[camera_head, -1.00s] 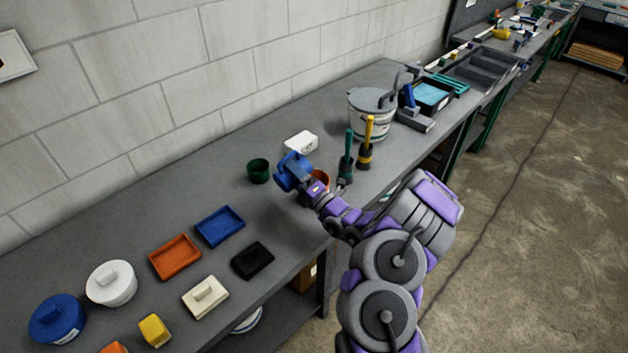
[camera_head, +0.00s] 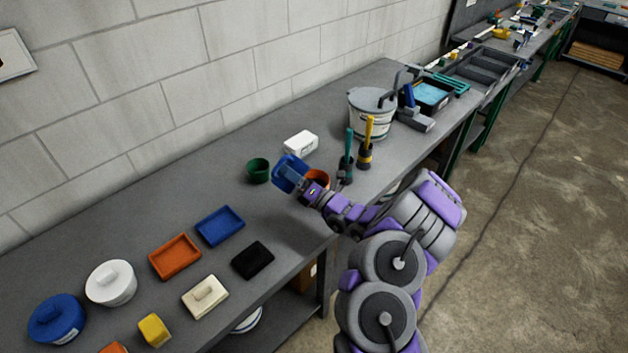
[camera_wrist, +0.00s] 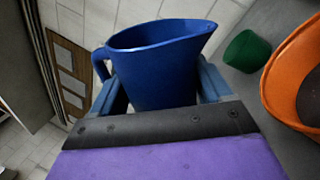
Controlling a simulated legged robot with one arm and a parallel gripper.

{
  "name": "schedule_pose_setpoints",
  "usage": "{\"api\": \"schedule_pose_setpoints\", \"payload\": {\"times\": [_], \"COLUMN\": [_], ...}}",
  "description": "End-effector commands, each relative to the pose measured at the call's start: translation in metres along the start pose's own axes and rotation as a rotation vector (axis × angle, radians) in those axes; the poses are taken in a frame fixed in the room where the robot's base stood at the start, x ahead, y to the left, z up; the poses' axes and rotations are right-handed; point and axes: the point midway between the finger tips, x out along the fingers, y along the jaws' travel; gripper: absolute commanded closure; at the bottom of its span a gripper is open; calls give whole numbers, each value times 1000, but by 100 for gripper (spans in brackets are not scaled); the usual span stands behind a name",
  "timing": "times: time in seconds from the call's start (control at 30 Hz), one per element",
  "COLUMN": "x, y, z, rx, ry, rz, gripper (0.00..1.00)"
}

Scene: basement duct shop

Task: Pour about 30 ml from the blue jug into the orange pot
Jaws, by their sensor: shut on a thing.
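The blue jug (camera_head: 290,173) is held above the bench. In the wrist view the jug (camera_wrist: 160,68) sits between the two blue-grey fingers of my gripper (camera_wrist: 163,92), which is shut on it. Its handle is at left and its spout points right, toward the side where the orange pot (camera_wrist: 290,85) stands. The surroundings look rolled in that view, so the jug appears tilted. In the head view the orange pot (camera_head: 318,176) is just right of the jug, partly hidden by my gripper (camera_head: 303,186).
A green cup (camera_head: 258,170) stands close left of the jug. A white box (camera_head: 301,143) is behind it. Two upright-handled tools (camera_head: 346,160) (camera_head: 366,145) stand right of the pot. Blue (camera_head: 220,227) and orange (camera_head: 175,257) trays lie at front left.

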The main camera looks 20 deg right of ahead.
Motion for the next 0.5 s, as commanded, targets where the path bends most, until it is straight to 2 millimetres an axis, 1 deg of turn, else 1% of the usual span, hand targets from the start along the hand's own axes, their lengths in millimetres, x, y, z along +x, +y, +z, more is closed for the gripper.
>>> {"api": "schedule_pose_setpoints", "payload": {"times": [0.03, 0.17, 0.27, 0.3, 0.4, 0.5], "x": [0, 2, -1, 0, 3, 0], "y": [-2, 2, -8, -3, 5, -5], "z": [-2, 3, -7, -6, -8, -19], "rx": [-33, -191, -321, -365, -470, -597], "ry": [11, 61, 103, 116, 151, 194], "rz": [2, 8, 13, 15, 18, 12], "gripper": [56, 56, 56, 56, 56, 56]}}
